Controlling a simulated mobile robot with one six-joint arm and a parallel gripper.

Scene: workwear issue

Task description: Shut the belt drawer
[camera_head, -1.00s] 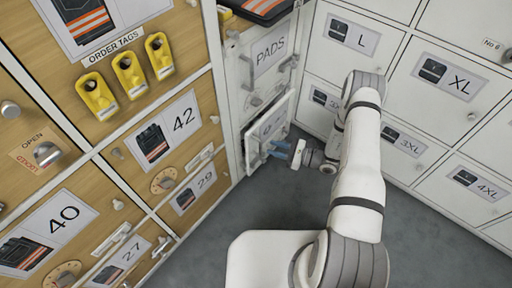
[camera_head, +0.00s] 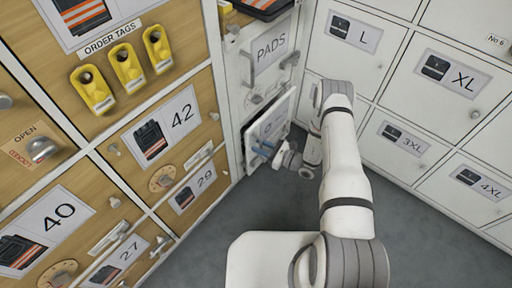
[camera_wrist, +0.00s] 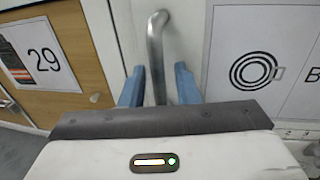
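The belt drawer is the low white one under the PADS drawer; its front (camera_head: 281,113) stands out from the white column in the head view. In the wrist view its front (camera_wrist: 218,75) carries a label with a coiled-belt picture, cut off at the right. Its metal bar handle (camera_wrist: 156,45) stands upright in that view. My gripper (camera_wrist: 159,85) has its two blue fingers apart, one on each side of the handle. A gap shows on both sides of the bar. In the head view my gripper (camera_head: 262,149) is at the drawer front, partly hidden by my wrist.
The PADS drawer (camera_head: 248,70) is just above. Wooden drawers marked 42 and 29 (camera_head: 194,188) are close on the left. White lockers marked L, XL, 3XL and 4XL (camera_head: 483,182) line the right. The grey floor (camera_head: 440,240) is clear in front.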

